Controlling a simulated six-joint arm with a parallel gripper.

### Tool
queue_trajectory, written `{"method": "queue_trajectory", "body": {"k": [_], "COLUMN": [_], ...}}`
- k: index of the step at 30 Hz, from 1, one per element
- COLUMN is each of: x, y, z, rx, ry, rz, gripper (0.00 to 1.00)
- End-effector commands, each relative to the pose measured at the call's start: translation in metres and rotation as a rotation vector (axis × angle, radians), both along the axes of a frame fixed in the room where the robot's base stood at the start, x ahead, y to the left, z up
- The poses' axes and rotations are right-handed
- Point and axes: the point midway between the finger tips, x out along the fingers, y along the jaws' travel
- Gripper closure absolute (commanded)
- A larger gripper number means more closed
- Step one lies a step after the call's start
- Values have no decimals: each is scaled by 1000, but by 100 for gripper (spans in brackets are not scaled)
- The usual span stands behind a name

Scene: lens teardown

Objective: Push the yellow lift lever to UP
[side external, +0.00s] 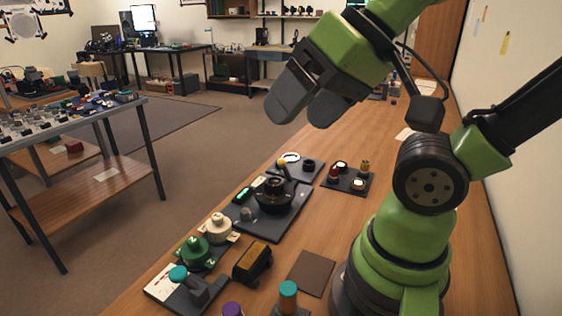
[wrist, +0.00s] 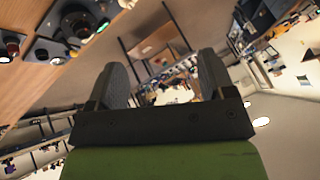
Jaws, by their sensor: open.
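The yellow lift lever (side external: 282,164) shows in the side view as a small yellow-tipped stick. It rises beside a round black device (side external: 274,194) on a dark grey plate (side external: 283,225). I cannot read any UP mark. My gripper (side external: 307,108) is open and empty, high above the bench and well above the lever, touching nothing. In the wrist view my gripper (wrist: 162,64) shows its two dark fingers spread, with only the distant room between them.
A small dark plate with knobs (side external: 348,181) stands behind right of the black device. Nearer are a cream part (side external: 218,228), a green part (side external: 194,252), a yellow-topped black block (side external: 253,262) and a teal-topped post (side external: 288,290). A brown pad (side external: 310,272) lies on the wooden bench (side external: 350,216).

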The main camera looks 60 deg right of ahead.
Motion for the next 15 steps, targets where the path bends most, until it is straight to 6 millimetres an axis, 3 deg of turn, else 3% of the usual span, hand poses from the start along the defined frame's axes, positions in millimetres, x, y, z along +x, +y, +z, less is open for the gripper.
{"method": "queue_trajectory", "body": {"k": [5, 9, 11, 15], "x": [0, 4, 11, 44], "y": [0, -2, -5, -25], "z": [0, 2, 4, 10], "rx": [0, 1, 4, 19], "ry": [0, 9, 26, 103], "rz": [0, -15, -41, -161], "gripper": [24, 49, 49, 49]}}
